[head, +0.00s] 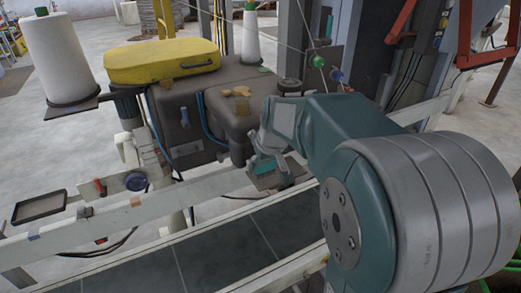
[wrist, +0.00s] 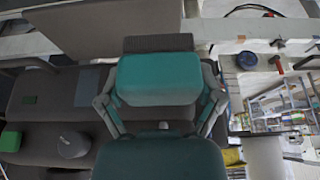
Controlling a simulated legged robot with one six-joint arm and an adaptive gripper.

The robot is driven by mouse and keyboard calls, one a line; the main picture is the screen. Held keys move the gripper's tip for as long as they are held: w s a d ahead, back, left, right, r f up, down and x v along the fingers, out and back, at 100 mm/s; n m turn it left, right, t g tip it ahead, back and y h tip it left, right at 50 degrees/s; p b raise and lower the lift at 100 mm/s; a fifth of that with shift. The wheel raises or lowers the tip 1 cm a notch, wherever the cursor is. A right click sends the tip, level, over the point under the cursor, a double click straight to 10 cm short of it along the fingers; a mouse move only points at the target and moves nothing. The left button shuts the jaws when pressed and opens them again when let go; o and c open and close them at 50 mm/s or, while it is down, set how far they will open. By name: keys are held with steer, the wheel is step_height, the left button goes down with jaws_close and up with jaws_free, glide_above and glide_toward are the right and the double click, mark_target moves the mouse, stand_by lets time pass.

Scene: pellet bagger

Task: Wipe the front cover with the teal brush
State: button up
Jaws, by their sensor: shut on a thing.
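The teal brush (wrist: 158,78) is between the fingers of my gripper (wrist: 160,97) in the wrist view. A dark strip (wrist: 158,44), which looks like its bristles, shows beyond the teal block. In the head view the brush (head: 264,167) is a small teal patch under my gripper (head: 268,152), partly hidden by it. The dark grey machine housing (head: 229,130), which seems to bear the front cover, stands just left of my gripper. Tan patches (head: 242,103) lie on its top and upper front. I cannot tell whether the brush touches the housing.
A yellow cover (head: 165,59) lies on the machine. White thread cones (head: 57,55) stand at the far left and behind it. A pale rail (head: 110,223) runs below, with a small tray (head: 39,207) at left. A dark post and red frame (head: 487,33) stand at right.

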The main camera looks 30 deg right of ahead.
steer(key=shift+r, duration=0.9)
steer(key=shift+a+r, duration=0.35)
steer(key=shift+r, duration=0.3)
steer(key=shift+a+r, duration=0.35)
steer(key=shift+r, duration=0.3)
steer(key=shift+d, duration=0.55)
steer(key=shift+a, duration=0.3)
